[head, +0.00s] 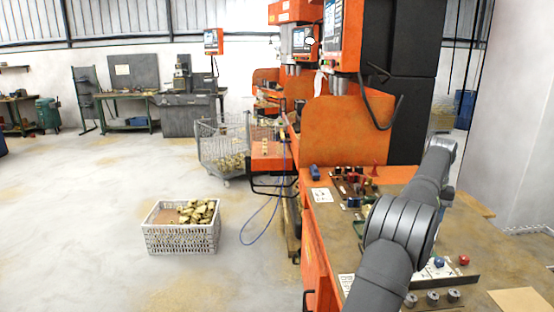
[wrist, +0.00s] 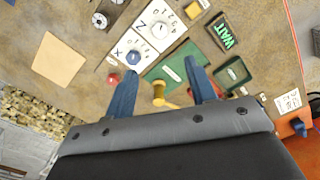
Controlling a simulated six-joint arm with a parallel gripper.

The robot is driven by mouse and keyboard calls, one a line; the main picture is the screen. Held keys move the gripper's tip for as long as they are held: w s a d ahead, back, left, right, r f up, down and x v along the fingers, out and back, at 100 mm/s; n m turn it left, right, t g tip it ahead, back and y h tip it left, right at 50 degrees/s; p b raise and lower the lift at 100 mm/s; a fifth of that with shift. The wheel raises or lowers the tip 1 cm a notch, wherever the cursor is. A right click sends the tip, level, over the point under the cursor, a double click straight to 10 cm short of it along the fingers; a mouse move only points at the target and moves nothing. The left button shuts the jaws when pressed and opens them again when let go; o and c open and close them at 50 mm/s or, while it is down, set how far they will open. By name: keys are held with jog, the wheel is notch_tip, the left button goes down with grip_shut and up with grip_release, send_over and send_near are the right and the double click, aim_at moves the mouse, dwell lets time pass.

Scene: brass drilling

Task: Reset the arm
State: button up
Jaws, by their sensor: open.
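My gripper (wrist: 161,66) shows in the wrist view, with its two blue fingers apart and above the workbench. A brass-coloured part (wrist: 159,97) appears between the fingers, nearer their base; whether it touches either finger I cannot tell. A green plate (wrist: 180,64) lies on the bench beyond the fingertips. In the head view my arm reaches over the bench from the lower right, and the fingers cannot be made out there.
The workbench (head: 325,225) carries a white panel with dials (wrist: 158,14), a green tray (wrist: 233,74), a WAIT sign (wrist: 224,33) and a tan card (wrist: 59,58). An orange drilling machine (head: 345,130) stands behind. A white crate (head: 181,242) of brass pieces sits on the floor.

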notch_tip(320, 180, down, 16)
jog(key=shift+r, duration=0.15)
dwell(0.3)
notch_tip(320, 180, up, 18)
notch_tip(320, 180, down, 18)
jog(key=shift+r, duration=0.1)
jog(key=n, duration=0.6)
notch_tip(320, 180, up, 16)
jog(key=shift+r, duration=0.15)
dwell(0.9)
